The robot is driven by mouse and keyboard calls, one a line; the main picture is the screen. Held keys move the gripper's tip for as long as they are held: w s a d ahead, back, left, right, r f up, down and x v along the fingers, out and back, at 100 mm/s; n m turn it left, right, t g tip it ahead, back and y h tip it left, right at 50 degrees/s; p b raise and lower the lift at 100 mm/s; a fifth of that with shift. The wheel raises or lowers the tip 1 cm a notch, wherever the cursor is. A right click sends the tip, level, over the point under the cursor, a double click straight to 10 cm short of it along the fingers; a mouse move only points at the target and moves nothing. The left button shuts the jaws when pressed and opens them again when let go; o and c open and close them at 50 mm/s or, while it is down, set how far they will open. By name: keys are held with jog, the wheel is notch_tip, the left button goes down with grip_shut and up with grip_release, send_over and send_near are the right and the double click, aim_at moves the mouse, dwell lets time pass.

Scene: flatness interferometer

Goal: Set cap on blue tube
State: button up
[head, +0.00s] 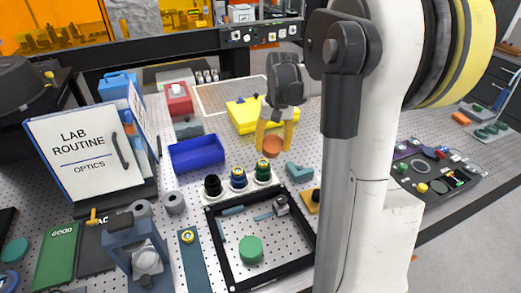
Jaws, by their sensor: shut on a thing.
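My gripper (274,138) is at the upper middle of the head view, with its yellow fingers pointing down. It is shut on a round orange-brown cap (272,147), held between the fingertips above the far end of a row of short tubes. The row stands on white bases: a black one (212,186), a middle one with a blue band (238,179), and a far one with green and yellow bands (263,171). The middle one looks like the blue tube. The cap is apart from it, farther back and to the right.
A black square frame (224,250) with a green disc (250,248) lies in front. A blue bin (197,153) is left of the tubes, and a yellow case (243,114) is behind. A teal block (299,171) sits to the right. My arm hides part of the right side.

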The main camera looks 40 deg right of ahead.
aim_at(237, 170)
jog(key=shift+d+r, duration=0.15)
jog(key=shift+r, duration=0.05)
jog(key=shift+m, duration=0.3)
jog(key=w+a+m+y+p, duration=0.1)
jog(key=w+a+m, duration=0.1)
jog(key=a+m, duration=0.1)
jog(key=w+a+m+y+p, duration=0.1)
jog(key=w+a+m+y, duration=0.1)
jog(key=m, duration=0.4)
jog(key=w+a+f+m+t+y+p, duration=0.1)
jog(key=w+a+m+p, duration=0.1)
jog(key=a+m, duration=0.2)
jog(key=shift+w+a+m+y, duration=0.15)
jog(key=shift+a+m+y, duration=0.15)
jog(key=shift+y, duration=0.1)
jog(key=shift+f+b, duration=1.4)
jog(key=shift+f, duration=1.1)
jog(key=shift+f+b, duration=1.75)
jog(key=shift+f, duration=0.15)
jog(key=o, duration=1.1)
jog(key=shift+c, duration=0.2)
